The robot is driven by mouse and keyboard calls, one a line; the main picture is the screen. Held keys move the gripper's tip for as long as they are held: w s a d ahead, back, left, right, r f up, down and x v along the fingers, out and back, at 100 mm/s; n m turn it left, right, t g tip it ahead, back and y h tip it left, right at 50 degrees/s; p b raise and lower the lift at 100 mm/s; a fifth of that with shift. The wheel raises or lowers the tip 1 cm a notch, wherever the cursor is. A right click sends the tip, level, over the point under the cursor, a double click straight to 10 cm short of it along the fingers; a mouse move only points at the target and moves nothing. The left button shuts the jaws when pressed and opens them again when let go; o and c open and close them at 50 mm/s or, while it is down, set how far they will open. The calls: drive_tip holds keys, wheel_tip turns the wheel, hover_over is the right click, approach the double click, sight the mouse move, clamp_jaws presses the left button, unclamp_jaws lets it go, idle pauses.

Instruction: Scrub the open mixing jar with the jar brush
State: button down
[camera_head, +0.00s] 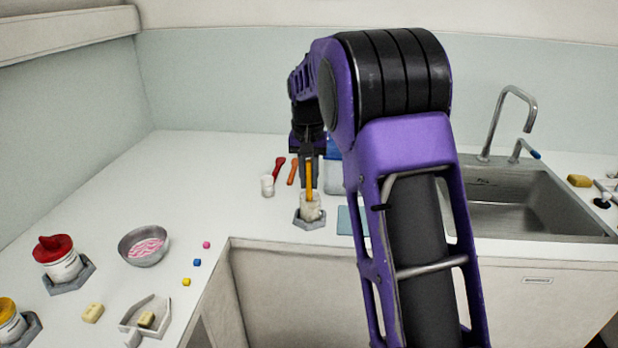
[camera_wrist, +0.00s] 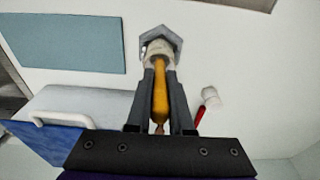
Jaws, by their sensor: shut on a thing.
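The open mixing jar (camera_head: 310,208) is small and whitish. It stands in a grey hexagonal holder (camera_head: 310,224) near the counter's front edge. My gripper (camera_head: 309,183) is above the jar, shut on the yellow-orange handle of the jar brush (camera_head: 309,174). In the wrist view the handle (camera_wrist: 160,98) lies between my two fingers (camera_wrist: 160,75) and points at the jar (camera_wrist: 158,47), with the holder (camera_wrist: 172,40) around its base. The brush's lower end meets the jar mouth. The bristles are hidden, so I cannot tell how deep they are.
A white cup (camera_head: 267,187), red-handled tool (camera_head: 279,166) and orange tool (camera_head: 293,172) are left of the jar. A blue-topped container (camera_head: 334,178) and blue mat (camera_head: 348,222) are right, before the sink (camera_head: 520,206). A steel bowl (camera_head: 143,258) and red-lidded jar (camera_head: 62,265) stand left.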

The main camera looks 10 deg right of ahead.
drive_tip(key=shift+r+p, duration=0.8)
drive_tip(key=shift+r, duration=0.05)
drive_tip(key=shift+w+d+p, duration=0.4)
drive_tip(key=shift+d+p, duration=0.2)
drive_tip(key=shift+p, duration=0.1)
drive_tip(key=shift+s+a+f+b, duration=0.25)
drive_tip(key=shift+a+f+b, duration=0.15)
drive_tip(key=shift+f+b, duration=0.35)
drive_tip(key=shift+s+a+f, duration=0.1)
drive_tip(key=shift+s+a, duration=0.05)
drive_tip(key=shift+s+d+r+p, duration=0.15)
drive_tip(key=shift+d+r+p, duration=0.5)
drive_tip(key=shift+r, duration=0.15)
drive_tip(key=shift+f, duration=0.1)
